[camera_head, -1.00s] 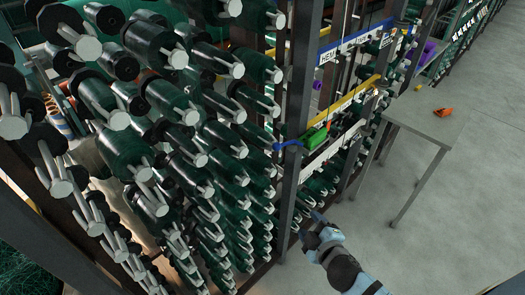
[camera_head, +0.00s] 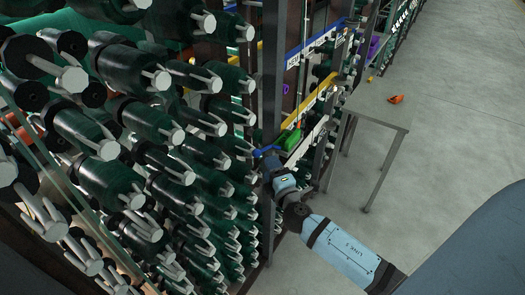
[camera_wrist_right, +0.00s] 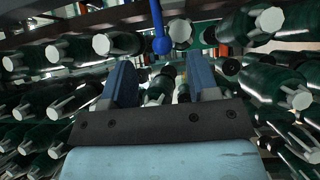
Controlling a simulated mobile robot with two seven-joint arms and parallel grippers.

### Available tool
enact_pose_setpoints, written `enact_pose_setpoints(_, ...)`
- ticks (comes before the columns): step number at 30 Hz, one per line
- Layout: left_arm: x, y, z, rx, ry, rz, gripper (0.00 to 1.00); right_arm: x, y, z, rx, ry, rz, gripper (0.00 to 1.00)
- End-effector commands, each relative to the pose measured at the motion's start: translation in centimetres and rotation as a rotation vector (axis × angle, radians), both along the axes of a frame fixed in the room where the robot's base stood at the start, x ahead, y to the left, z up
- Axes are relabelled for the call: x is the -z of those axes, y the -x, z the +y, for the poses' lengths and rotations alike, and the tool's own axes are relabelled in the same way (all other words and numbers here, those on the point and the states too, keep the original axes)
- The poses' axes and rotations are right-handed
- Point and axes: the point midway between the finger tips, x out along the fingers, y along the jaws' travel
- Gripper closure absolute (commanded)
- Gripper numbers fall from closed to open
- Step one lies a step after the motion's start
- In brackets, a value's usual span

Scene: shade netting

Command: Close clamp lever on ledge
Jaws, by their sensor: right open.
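A blue clamp lever (camera_head: 265,150) with a rounded end sticks out to the left of a green clamp (camera_head: 290,138) on the ledge of the rack. My right gripper (camera_head: 272,165) is just below the lever in the head view. In the right wrist view the blue lever (camera_wrist_right: 160,32) hangs down beyond my open right gripper (camera_wrist_right: 163,80). Its knob lies between the two blue fingers in the picture, above their tips, and nothing is held. I cannot tell the exact gap. The green clamp is not visible in the wrist view. My left gripper is not in view.
Dense rows of dark green rolls with pale protruding ends (camera_head: 110,185) fill the rack to the left. A dark upright post (camera_head: 272,75) stands beside the clamp. A grey table (camera_head: 380,108) with an orange object (camera_head: 396,99) stands to the right. The floor there is clear.

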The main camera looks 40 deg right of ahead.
Motion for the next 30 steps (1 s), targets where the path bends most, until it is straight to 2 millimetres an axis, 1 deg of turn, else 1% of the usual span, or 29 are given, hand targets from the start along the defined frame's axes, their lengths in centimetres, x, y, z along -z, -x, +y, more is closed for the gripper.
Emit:
enact_pose_setpoints(1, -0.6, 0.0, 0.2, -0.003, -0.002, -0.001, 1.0, -0.5, -1.2, -0.3, 0.0, 0.001, -0.001, 0.45)
enact_pose_setpoints(3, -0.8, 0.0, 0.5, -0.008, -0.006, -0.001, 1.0, -0.4, -2.5, -0.5, 0.0, 0.001, 0.0, 0.45)
enact_pose_setpoints(6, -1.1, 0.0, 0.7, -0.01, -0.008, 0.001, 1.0, -0.5, -4.2, -0.9, 0.0, 0.0, -0.001, 0.45)
enact_pose_setpoints(9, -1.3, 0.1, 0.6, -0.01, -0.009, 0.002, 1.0, -0.4, -5.3, -1.2, 0.0, 0.0, 0.0, 0.45)
enact_pose_setpoints(15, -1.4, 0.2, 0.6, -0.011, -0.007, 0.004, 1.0, -0.3, -6.3, -1.4, 0.0, -0.001, 0.001, 0.45)
enact_pose_setpoints(22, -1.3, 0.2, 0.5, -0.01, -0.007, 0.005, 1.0, -0.3, -6.4, -1.4, 0.0, -0.001, 0.001, 0.45)
enact_pose_setpoints(23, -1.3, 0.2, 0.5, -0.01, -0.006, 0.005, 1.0, -0.3, -6.4, -1.4, 0.0, -0.001, 0.001, 0.48)
enact_pose_setpoints(24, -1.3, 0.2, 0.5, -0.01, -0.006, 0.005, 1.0, -0.3, -6.4, -1.4, 0.0, -0.001, 0.001, 0.57)
enact_pose_setpoints(26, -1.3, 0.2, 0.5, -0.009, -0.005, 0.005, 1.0, -0.3, -6.4, -1.4, 0.0, -0.001, 0.001, 0.71)
enact_pose_setpoints(27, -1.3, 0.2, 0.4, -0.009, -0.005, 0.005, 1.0, -0.3, -6.4, -1.4, 0.0, -0.001, 0.001, 0.8)
enact_pose_setpoints(30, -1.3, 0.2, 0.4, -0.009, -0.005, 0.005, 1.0, -0.3, -6.4, -1.4, 0.0, -0.001, 0.001, 1.0)
